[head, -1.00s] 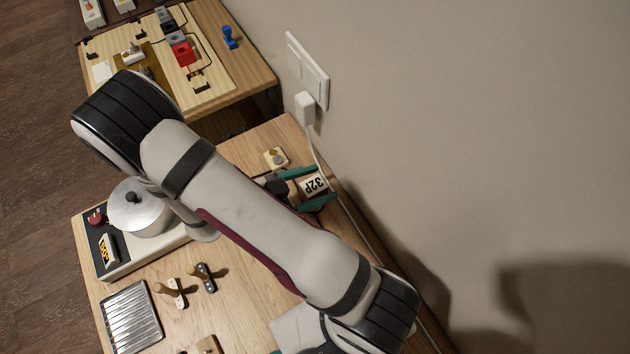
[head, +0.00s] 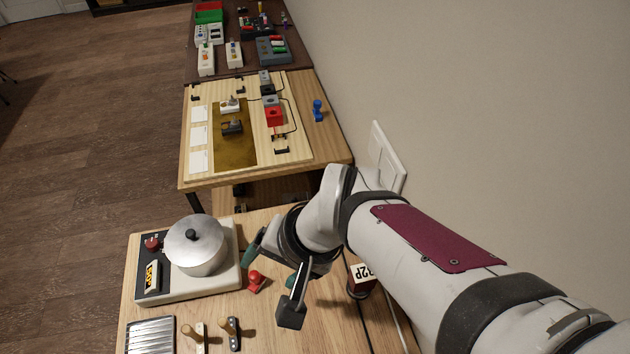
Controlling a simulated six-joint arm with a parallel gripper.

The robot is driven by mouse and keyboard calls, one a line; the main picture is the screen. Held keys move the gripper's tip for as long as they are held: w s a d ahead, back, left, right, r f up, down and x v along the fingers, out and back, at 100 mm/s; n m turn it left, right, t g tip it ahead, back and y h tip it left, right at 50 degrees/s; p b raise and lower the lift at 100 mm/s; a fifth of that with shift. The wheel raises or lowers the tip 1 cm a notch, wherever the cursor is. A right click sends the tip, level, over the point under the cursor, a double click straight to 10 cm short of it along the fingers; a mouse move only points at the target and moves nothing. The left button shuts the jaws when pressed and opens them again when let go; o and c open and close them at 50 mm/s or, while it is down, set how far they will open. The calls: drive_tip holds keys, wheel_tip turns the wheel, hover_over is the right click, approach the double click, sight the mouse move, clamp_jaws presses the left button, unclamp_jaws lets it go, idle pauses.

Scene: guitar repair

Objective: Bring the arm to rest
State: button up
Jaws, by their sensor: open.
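My arm (head: 440,235) reaches in from the lower right in the head view, raised over the near wooden table. My gripper (head: 270,284) is at its end, pointing down, with its two teal fingers spread apart. Nothing is visibly held between them. A small red object (head: 255,279) on the table shows between the fingers; I cannot tell the height gap. The arm hides part of the table's right side.
A device with a lidded metal pot (head: 196,246) stands left of the gripper. A block labelled 32P (head: 360,278) sits right of it, near cables. Two wooden-handled pieces (head: 196,334) and a ridged metal plate (head: 151,337) lie in front. A wall is at right.

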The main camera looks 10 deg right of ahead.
drive_tip(key=s+d+g+h, duration=0.2)
drive_tip(key=s+d, duration=0.4)
drive_tip(key=s, duration=0.3)
drive_tip(key=shift+s+d+g, duration=0.2)
drive_tip(key=shift+s+g, duration=0.15)
drive_tip(key=shift+g, duration=0.05)
drive_tip(key=shift+f, duration=0.1)
